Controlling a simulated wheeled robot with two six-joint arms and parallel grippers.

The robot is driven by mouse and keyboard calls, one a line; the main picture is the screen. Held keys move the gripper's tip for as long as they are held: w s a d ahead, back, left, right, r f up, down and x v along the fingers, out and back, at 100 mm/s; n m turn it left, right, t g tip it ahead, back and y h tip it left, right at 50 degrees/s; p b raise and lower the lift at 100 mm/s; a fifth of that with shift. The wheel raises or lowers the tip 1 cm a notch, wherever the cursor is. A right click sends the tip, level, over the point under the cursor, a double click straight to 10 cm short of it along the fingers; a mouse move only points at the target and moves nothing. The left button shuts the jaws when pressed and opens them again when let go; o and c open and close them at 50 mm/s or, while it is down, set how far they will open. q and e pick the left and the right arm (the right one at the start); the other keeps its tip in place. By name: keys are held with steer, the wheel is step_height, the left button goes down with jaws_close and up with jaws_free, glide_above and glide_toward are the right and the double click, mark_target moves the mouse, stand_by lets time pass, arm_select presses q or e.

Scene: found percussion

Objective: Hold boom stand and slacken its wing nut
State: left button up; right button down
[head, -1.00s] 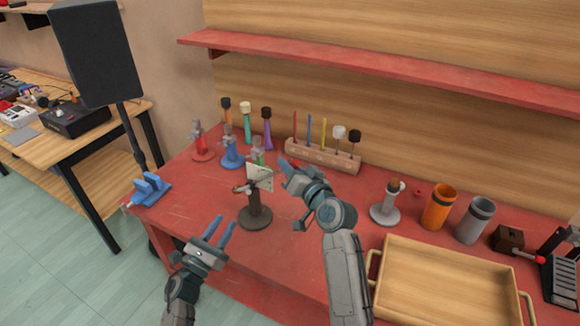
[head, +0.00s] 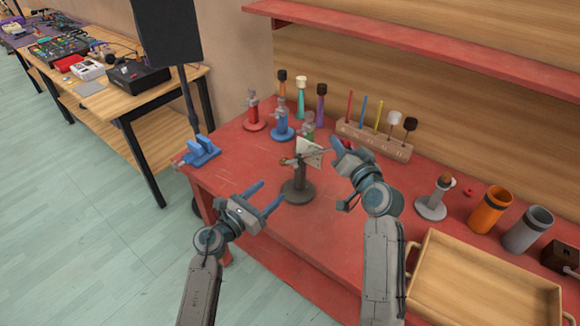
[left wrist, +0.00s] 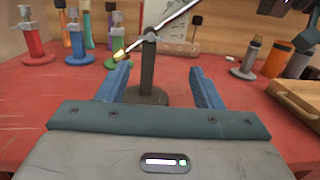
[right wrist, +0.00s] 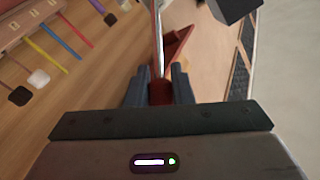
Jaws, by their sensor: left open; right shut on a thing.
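The dark boom stand (head: 299,178) stands upright on the red table, with a thin boom rod tilted across its top. In the left wrist view its column (left wrist: 148,75) shows beyond and between the fingers. A grey clamp (left wrist: 150,36) joins rod and column; a brass-coloured piece (left wrist: 118,55) sits at the rod's lower left end. I cannot clearly tell which part is the wing nut. My left gripper (head: 272,192) is open and empty, pointing at the stand, apart from it. My right gripper (head: 338,150) is shut on the rod's dark red end piece (right wrist: 160,92).
A pale plate (head: 309,153) stands behind the boom. Small red (head: 254,112), blue (head: 282,122) and green stands are behind it. A mallet rack (head: 375,141) is at the back, a wooden tray (head: 480,285) at the front right. A blue clamp (head: 201,152) sits at the table's left edge.

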mark_target(290, 166)
arm_select(q)
steer(key=shift+y, duration=0.8)
steer(key=x, duration=0.3)
steer(key=r+x, duration=0.1)
steer(key=x, duration=0.7)
steer(key=shift+w+a+r, duration=0.2)
steer(key=shift+w+a, duration=0.05)
steer(key=shift+a, duration=0.05)
steer(key=c, duration=1)
